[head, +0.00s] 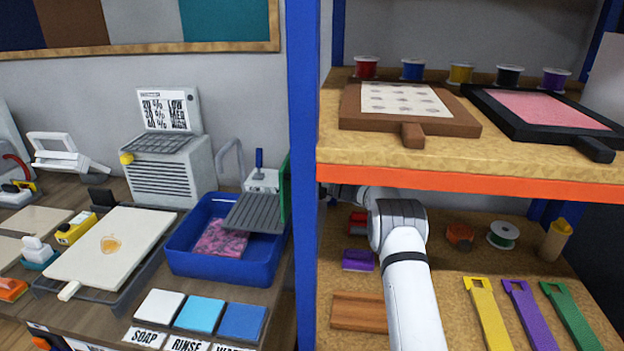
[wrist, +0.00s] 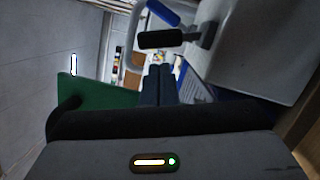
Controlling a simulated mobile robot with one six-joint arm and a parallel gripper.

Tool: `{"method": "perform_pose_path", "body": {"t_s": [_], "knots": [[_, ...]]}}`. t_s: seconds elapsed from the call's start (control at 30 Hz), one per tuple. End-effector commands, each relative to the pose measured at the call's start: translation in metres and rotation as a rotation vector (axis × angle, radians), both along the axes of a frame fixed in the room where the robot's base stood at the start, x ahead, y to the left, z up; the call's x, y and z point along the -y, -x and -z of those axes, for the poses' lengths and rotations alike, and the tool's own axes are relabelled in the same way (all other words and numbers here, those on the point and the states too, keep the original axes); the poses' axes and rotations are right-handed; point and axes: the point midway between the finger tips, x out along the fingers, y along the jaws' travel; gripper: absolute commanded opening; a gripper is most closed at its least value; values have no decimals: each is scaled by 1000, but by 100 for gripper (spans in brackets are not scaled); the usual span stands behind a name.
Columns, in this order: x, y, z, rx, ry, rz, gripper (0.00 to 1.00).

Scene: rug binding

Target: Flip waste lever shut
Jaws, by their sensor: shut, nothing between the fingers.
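A small blue lever (head: 259,158) stands upright on a pale box (head: 262,181) behind the blue wash tub (head: 225,262). In the wrist view a blue handle (wrist: 163,12) shows at the top, with a black grip (wrist: 162,39) on a grey mount (wrist: 209,36) just below it. I cannot tell for sure which of these is the waste lever. My gripper (wrist: 156,72) is shut and empty, its fingertips pointing toward these handles and apparently apart from them. In the head view the gripper is hidden behind the blue post.
The blue post (head: 303,150) and the orange-edged shelf (head: 470,183) stand close to my arm. A green panel (wrist: 90,95) is beside the gripper; a grey curved pipe (head: 230,160) rises by the tub. A ribbed drainboard (head: 254,213) lies over the tub's right side.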

Motion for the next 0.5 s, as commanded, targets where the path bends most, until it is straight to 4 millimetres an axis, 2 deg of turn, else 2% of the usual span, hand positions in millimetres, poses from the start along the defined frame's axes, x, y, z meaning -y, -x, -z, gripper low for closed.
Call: {"method": "perform_pose_path", "body": {"t_s": [0.03, 0.2, 0.5], "knots": [[-9, -3, -2, 0, -1, -3, 0], [-23, -10, -2, -1, 0, 0, 0], [-27, -13, -2, -1, -1, 1, 0]]}}
